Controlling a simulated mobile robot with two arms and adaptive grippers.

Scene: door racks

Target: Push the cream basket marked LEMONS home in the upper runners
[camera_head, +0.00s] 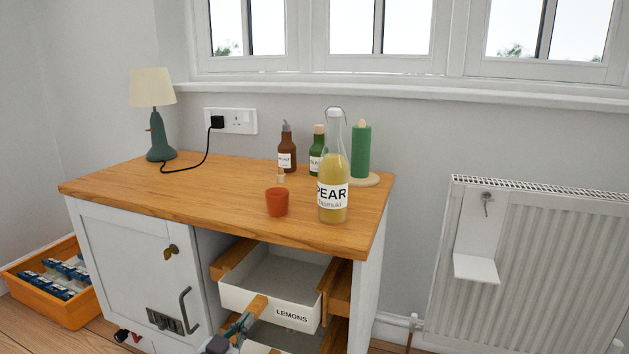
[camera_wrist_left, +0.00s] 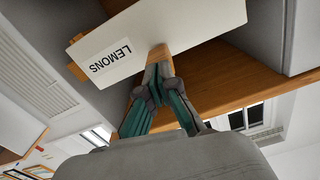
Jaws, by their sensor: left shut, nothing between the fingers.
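The cream basket marked LEMONS (camera_head: 268,300) hangs between the upper wooden runners (camera_head: 340,292) in the cabinet's open right bay. Its front, with the white label, stands forward of the bay, and its inside looks empty. In the left wrist view the basket's front (camera_wrist_left: 185,35) shows upside down with the label. My left gripper (camera_head: 244,321) is shut and empty, low in front of the basket's left part. My right gripper is not in view.
A glass PEAR bottle (camera_head: 333,185) and a terracotta cup (camera_head: 277,202) stand on the wooden top near its front edge. A closed white door (camera_head: 130,255) is to the left of the bay. A radiator (camera_head: 540,260) is on the right. A pale lower surface shows below the basket.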

